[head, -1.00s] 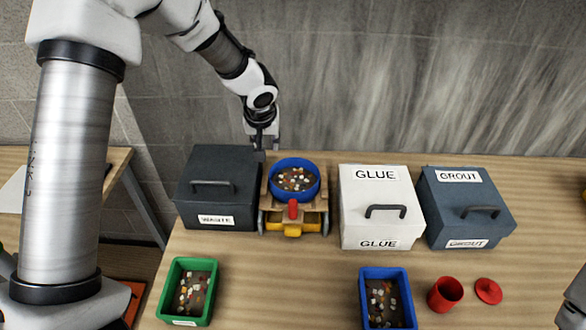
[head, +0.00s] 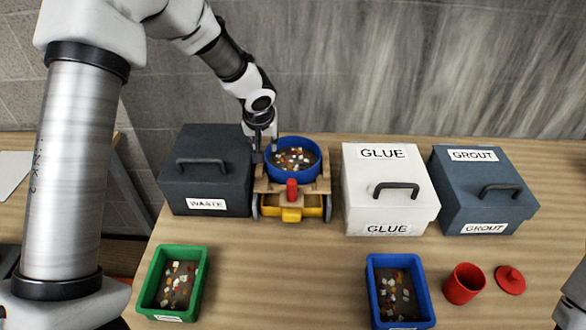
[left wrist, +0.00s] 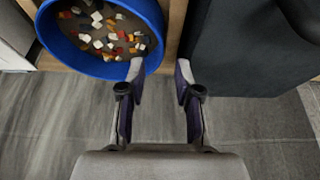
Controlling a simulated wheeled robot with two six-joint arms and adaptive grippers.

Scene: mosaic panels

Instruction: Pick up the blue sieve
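The blue sieve (head: 293,176) is a round bowl holding several small coloured mosaic pieces. My left gripper (head: 264,156) is at the sieve's back left edge. In the left wrist view the sieve (left wrist: 102,66) is at the upper left. There my left gripper (left wrist: 160,71) is open and empty, one fingertip overlapping the sieve's rim and the other outside it. I cannot tell whether it touches. My right gripper is not in view.
A black waste box (head: 207,168) stands close left of the sieve. A white glue box (head: 388,195) and a blue-grey grout box (head: 484,196) stand right. A green tray (head: 174,283), blue tray (head: 398,290), red cup (head: 463,283) and red lid (head: 510,280) are in front.

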